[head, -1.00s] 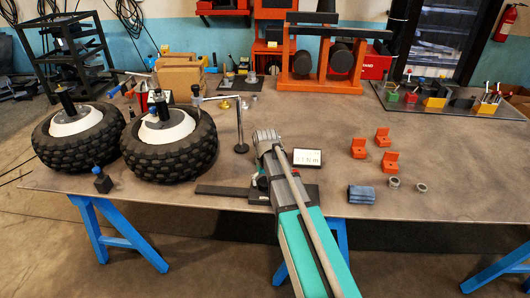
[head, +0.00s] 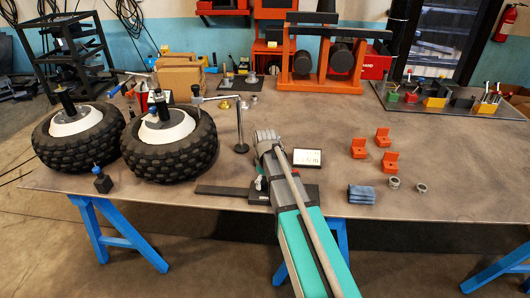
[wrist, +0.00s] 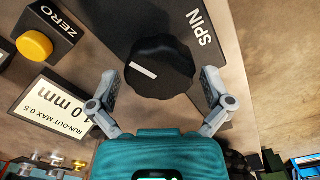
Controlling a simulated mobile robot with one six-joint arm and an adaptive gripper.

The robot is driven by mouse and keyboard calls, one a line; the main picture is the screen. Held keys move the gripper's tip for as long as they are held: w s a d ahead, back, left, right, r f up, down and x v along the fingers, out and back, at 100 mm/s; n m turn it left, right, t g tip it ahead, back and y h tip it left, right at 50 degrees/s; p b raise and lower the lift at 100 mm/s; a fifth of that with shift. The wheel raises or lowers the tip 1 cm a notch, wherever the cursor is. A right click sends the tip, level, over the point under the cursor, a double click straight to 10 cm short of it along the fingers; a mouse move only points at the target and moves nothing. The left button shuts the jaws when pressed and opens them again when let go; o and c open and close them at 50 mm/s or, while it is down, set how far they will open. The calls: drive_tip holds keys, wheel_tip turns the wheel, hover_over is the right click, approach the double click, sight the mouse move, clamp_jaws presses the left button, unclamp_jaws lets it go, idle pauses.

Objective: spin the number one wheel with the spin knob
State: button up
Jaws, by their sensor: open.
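In the wrist view the black spin knob (wrist: 160,62) has a white pointer mark and sits on a dark plate lettered SPIN (wrist: 205,25). My gripper (wrist: 160,82) is open, with one finger on each side of the knob's near part. I cannot tell whether the fingers touch it. In the head view my gripper (head: 268,138) and arm hide the knob. Two black tyres with white hubs lie flat at the left of the table, a nearer wheel (head: 190,160) and a far-left wheel (head: 58,148). I cannot read a number on either.
A yellow zero button (wrist: 35,46) and a run-out display (wrist: 48,105) are left of the knob. The display also shows in the head view (head: 307,157). A gauge stand (head: 239,130) rises beside the nearer wheel. Orange blocks (head: 358,150) and a blue cloth (head: 361,194) lie right.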

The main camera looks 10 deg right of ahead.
sight(265, 182)
drive_tip(key=n, duration=1.1)
drive_tip(key=shift+s+n, duration=0.1)
drive_tip(key=shift+n, duration=0.3)
drive_tip(key=n, duration=0.4)
drive_tip(key=shift+n, duration=0.3)
wheel_tip(265, 182, up, 14)
drive_tip(key=p, duration=1.3)
drive_tip(key=shift+p, duration=0.35)
drive_tip(key=shift+f, duration=0.1)
drive_tip(key=shift+s, duration=0.1)
